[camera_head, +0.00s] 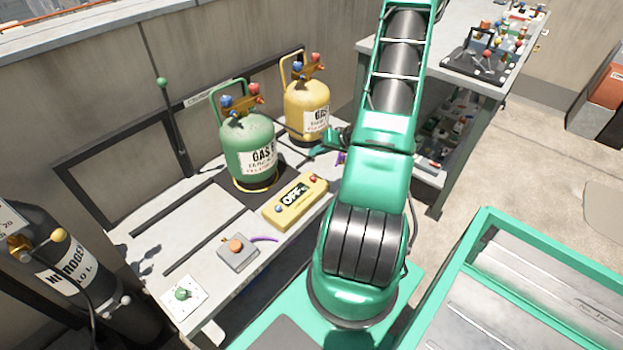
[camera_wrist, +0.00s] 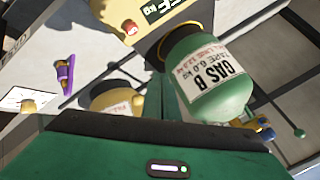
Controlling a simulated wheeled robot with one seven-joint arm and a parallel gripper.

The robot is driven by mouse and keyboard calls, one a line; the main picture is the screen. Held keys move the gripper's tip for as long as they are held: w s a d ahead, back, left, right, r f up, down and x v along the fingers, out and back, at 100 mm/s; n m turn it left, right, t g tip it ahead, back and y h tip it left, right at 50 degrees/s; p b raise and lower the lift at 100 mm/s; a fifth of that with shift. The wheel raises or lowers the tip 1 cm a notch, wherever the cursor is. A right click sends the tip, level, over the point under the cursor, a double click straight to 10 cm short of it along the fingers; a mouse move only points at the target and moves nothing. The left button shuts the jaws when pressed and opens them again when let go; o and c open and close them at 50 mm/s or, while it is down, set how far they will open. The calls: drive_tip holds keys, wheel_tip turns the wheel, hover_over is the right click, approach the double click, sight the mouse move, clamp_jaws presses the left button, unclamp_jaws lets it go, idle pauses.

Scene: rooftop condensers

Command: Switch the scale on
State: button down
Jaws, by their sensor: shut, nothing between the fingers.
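The scale's yellow readout box (camera_head: 296,203) lies on the bench and its display reads OFF. A blue knob (camera_head: 278,209) and a red knob (camera_head: 313,178) sit at its two ends. In the wrist view the box (camera_wrist: 150,18) shows upside down and partly cut off at the top. A green gas cylinder (camera_head: 248,150) labelled GAS B stands on a dark pad behind the box. My gripper (camera_head: 318,151) is shut and empty, right of the green cylinder and beyond the box, apart from the knobs. Its green fingers (camera_wrist: 162,88) show in the wrist view.
A yellow cylinder (camera_head: 306,108) stands behind my gripper. A grey box with an orange button (camera_head: 237,247) and a white plate with a green knob (camera_head: 184,295) lie nearer. A nitrogen cylinder (camera_head: 75,275) is at left. A cluttered side bench (camera_head: 425,60) is at right.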

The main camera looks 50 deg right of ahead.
sight(316, 179)
drive_tip(key=shift+f, duration=4.4)
drive_tip(key=shift+f, duration=0.1)
drive_tip(key=shift+s+f, duration=0.1)
drive_tip(key=shift+f, duration=0.2)
drive_tip(key=shift+f, duration=0.55)
drive_tip(key=shift+r, duration=1)
drive_tip(key=shift+r, duration=0.1)
drive_tip(key=shift+r, duration=2.4)
